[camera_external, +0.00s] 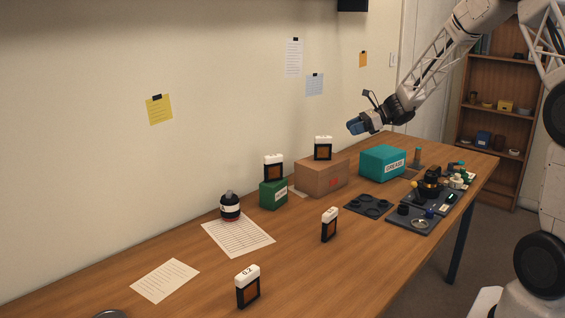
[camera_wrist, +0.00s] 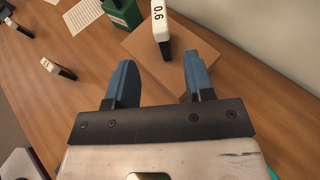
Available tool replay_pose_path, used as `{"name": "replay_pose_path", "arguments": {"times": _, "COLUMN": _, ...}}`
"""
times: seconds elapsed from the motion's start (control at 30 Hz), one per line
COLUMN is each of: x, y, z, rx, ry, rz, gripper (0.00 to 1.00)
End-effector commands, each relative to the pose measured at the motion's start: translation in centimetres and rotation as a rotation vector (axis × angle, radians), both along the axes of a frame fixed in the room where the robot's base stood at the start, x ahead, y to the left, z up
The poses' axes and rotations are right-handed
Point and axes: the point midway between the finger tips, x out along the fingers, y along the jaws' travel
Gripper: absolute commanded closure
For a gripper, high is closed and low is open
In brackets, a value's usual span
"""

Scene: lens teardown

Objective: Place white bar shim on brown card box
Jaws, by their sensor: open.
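The brown card box (camera_external: 318,180) stands along the wall side of the table, and one white-topped shim (camera_external: 323,148) stands upright on it. This shim (camera_wrist: 161,28), marked 0.6, shows in the wrist view on the box top (camera_wrist: 140,45). Other white-topped black shims with orange faces stand on the green box (camera_external: 274,167), mid-table (camera_external: 329,224) and near the front (camera_external: 248,286). I cannot tell which shim the task names. My gripper (camera_external: 355,126) is open and empty, in the air above and right of the box; its blue fingers (camera_wrist: 160,84) hold nothing.
A green box (camera_external: 273,194) and a dark bottle (camera_external: 230,206) are left of the brown box. A teal box (camera_external: 382,163) stands to its right. A dark mat with round recesses (camera_external: 369,205) and a parts tray (camera_external: 412,219) lie at right. The front-left wood is mostly clear.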

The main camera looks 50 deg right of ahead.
Motion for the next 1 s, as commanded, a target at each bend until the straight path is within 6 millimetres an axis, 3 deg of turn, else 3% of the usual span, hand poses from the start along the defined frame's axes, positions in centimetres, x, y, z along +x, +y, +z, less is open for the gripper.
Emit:
{"name": "replay_pose_path", "arguments": {"times": 0.57, "x": -0.4, "y": 0.8, "z": 0.4, "rx": -0.022, "ry": -0.005, "rz": 0.023, "gripper": 0.52}}
{"name": "replay_pose_path", "arguments": {"times": 0.77, "x": -2.3, "y": 4.0, "z": 2.0, "rx": -0.118, "ry": -0.028, "rz": 0.126, "gripper": 0.52}}
{"name": "replay_pose_path", "arguments": {"times": 1.0, "x": -7.3, "y": 10.1, "z": 4.9, "rx": -0.327, "ry": -0.089, "rz": 0.357, "gripper": 0.52}}
